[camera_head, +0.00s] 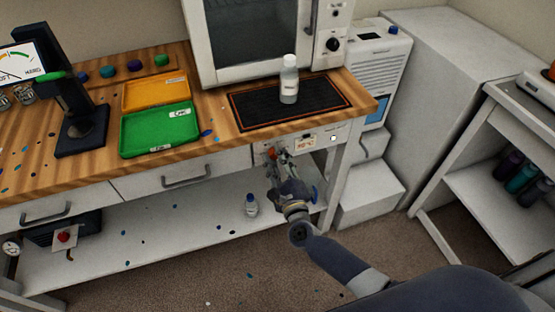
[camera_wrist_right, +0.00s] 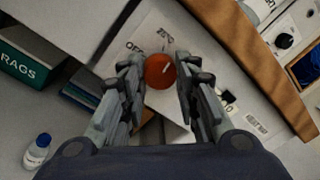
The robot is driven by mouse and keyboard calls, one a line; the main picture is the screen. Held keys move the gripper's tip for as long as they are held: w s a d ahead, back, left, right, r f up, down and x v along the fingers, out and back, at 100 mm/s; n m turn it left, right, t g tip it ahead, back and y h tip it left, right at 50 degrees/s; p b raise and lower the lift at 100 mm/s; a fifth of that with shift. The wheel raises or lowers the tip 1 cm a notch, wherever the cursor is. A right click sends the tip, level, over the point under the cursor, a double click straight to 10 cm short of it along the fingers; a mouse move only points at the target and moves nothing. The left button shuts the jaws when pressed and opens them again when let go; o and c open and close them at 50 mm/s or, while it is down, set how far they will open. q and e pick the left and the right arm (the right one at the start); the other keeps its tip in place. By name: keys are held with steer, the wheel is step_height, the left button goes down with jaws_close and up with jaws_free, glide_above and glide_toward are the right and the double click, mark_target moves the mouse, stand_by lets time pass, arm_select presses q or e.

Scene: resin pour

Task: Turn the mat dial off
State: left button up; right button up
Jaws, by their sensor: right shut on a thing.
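The mat dial (camera_wrist_right: 161,70) is a round red-orange knob with a pale pointer mark, on a white panel lettered around it. My right gripper (camera_wrist_right: 160,84) has a finger on each side of the dial and is shut on it. In the head view the gripper (camera_head: 279,163) is at the bench's front, and a bit of the red dial (camera_head: 271,153) shows past it. My left gripper is out of view.
A white oven (camera_head: 260,35) stands behind the mat. Green (camera_head: 150,135) and orange (camera_head: 150,92) trays lie to the left. A small blue-capped bottle (camera_head: 251,206) stands on the lower shelf. A box marked RAGS (camera_wrist_right: 30,58) is left in the wrist view.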

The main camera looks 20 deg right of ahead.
steer(key=n, duration=0.4)
steer(key=shift+n, duration=0.4)
steer(key=n+y+p, duration=0.1)
steer(key=n+p, duration=0.1)
steer(key=n, duration=0.7)
steer(key=shift+n+y+p, duration=0.3)
steer(key=shift+n+p, duration=0.15)
steer(key=shift+n, duration=0.95)
steer(key=shift+f, duration=0.1)
steer(key=o, duration=1.1)
